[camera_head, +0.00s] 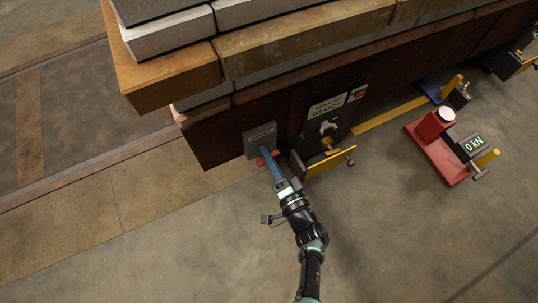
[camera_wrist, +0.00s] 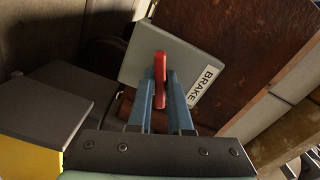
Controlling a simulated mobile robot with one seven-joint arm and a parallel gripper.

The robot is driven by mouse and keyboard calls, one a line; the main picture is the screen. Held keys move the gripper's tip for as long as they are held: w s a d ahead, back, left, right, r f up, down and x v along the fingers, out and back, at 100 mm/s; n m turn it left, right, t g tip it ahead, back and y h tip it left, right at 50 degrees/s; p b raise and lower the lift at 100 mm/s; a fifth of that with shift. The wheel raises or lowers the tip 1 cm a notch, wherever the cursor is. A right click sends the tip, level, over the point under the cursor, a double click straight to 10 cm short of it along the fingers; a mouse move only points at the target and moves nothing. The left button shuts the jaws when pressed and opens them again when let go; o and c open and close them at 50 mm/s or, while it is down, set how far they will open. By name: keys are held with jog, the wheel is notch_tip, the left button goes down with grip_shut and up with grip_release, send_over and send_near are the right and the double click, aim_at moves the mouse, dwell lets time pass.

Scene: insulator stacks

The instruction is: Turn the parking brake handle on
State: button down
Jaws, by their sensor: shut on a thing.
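The red parking brake handle (camera_wrist: 159,72) sits in front of a grey plate (camera_wrist: 190,58) with a white BRAKE label (camera_wrist: 203,88). In the wrist view the handle's visible part stands roughly along the fingers. My gripper (camera_wrist: 163,93) has its blue fingers on both sides of the handle, shut on it. In the head view the grey plate (camera_head: 260,139) is on the side of the rusty brown frame, and the red handle (camera_head: 262,161) shows at the tip of my gripper (camera_head: 268,159). The fingers hide part of the handle.
A dark panel with a date sign (camera_head: 327,106) and a yellow-edged bracket (camera_head: 328,163) stand just right of my gripper. A red device with a display (camera_head: 440,150) is on the floor farther right. Stacked slabs (camera_head: 170,34) overhang above. The floor in front is clear.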

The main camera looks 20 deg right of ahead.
jog(key=shift+a+f+m, duration=0.1)
jog(key=shift+m, duration=1.2)
dwell(2.2)
dwell(0.4)
jog(key=c, duration=0.8)
grip_release()
jog(key=shift+c, duration=0.2)
jog(key=shift+s+p, duration=0.15)
jog(key=shift+p, duration=0.15)
jog(key=s+p, duration=0.3)
jog(key=s, duration=0.9)
jog(key=shift+s+d, duration=0.3)
jog(key=shift+s, duration=0.05)
